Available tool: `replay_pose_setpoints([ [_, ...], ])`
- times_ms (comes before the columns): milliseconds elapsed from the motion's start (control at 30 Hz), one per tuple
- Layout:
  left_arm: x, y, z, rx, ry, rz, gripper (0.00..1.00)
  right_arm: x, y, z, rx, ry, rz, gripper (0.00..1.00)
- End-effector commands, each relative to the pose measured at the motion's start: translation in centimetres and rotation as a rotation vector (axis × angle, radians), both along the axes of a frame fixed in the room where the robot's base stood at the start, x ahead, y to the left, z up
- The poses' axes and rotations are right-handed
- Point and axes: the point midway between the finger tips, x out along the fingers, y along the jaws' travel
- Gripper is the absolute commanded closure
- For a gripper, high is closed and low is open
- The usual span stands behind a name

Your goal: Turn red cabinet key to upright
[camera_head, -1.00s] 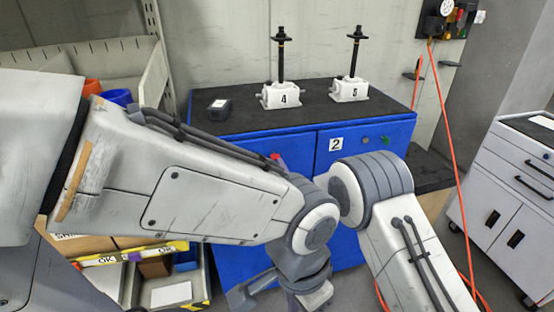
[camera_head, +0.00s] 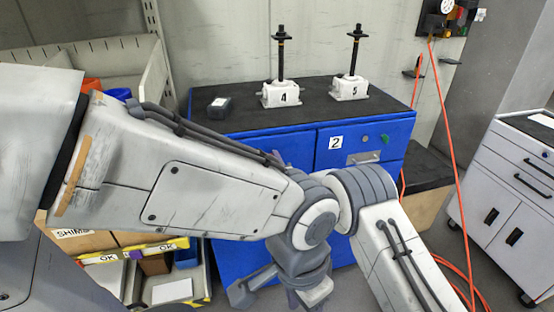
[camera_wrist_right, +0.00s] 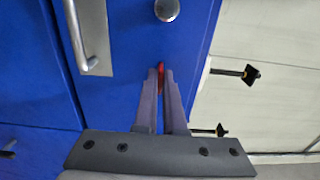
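The red key (camera_wrist_right: 161,74) stands out from the blue cabinet (camera_head: 392,129) door. In the right wrist view it shows as a narrow red strip, filling the gap between my fingertips. My right gripper (camera_wrist_right: 161,72) is closed on it as far as I can see; the key's exact angle is hard to tell. In the head view my left forearm hides the key and nearly all of the right gripper, leaving only a grey sliver (camera_head: 277,158) above the forearm. My left gripper hangs at the bottom edge of the head view, its fingertips cut off.
A metal handle (camera_wrist_right: 90,38) and a round knob (camera_wrist_right: 167,10) sit near the key. Screw jacks 4 (camera_head: 281,94) and 5 (camera_head: 350,88) and a small dark box (camera_head: 218,107) stand on the cabinet top. An orange hose (camera_head: 448,150) hangs at right.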

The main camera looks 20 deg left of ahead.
Motion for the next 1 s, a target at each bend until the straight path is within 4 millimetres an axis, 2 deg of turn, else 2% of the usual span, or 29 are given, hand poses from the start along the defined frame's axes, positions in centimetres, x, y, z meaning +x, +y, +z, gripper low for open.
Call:
replay_pose_setpoints([
  [267, 0.0, 0.0, -0.3, 0.0, 0.0, 0.0, 0.5, 0.0, 0.0, -0.1, -0.012, -0.007, 0.0, 1.0],
  [433, 0.0, 0.0, -1.2, 0.0, 0.0, 0.0, 0.5, 0.0, 0.0, -0.2, -0.06, -0.042, 0.0, 1.0],
  [1000, 0.0, 0.0, -7.2, 0.0, 0.0, 0.0, 0.5, 0.0, 0.0, -0.5, -0.459, -0.312, 0.0, 1.0],
])
